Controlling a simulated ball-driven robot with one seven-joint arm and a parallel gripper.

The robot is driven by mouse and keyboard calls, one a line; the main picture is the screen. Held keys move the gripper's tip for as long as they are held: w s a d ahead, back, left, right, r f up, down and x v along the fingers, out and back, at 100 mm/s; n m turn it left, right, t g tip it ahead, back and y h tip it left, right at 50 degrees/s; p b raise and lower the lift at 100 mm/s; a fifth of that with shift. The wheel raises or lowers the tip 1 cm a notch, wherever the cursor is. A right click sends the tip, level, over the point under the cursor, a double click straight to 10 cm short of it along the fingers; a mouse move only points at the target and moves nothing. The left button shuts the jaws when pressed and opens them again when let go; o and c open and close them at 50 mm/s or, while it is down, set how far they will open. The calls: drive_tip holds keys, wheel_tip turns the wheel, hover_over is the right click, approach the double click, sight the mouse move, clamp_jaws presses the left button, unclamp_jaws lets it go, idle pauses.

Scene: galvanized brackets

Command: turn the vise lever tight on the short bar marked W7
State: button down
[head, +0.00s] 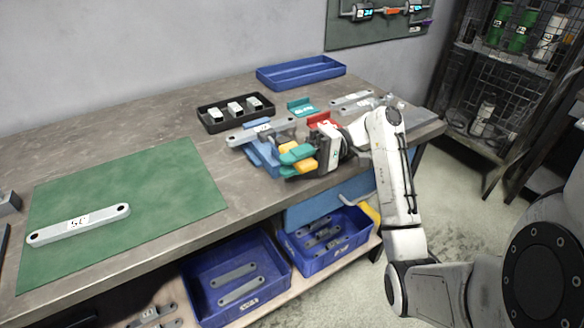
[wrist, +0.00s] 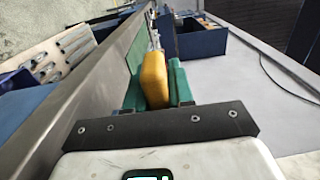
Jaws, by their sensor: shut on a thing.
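The blue vise (head: 262,156) stands near the front edge of the bench. A short grey bar (head: 262,131) with a white label lies across its top; the mark is too small to read. My gripper (head: 296,158) is at the vise's right side, its teal fingers shut on the yellow vise lever (head: 303,165). In the wrist view the lever (wrist: 154,80) stands between the two teal fingers, and part of the blue vise (wrist: 198,42) shows beyond. The lever's joint with the vise is hidden.
A green mat (head: 140,195) holds a long labelled bar (head: 78,225) at left. A black tray (head: 236,112), an empty blue tray (head: 300,72), a red piece (head: 322,119) and grey bars (head: 352,99) lie behind. Blue bins (head: 237,285) sit on the shelf below.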

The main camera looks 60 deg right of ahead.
drive_tip(key=c, duration=1.1)
unclamp_jaws()
drive_tip(key=shift+o, duration=0.2)
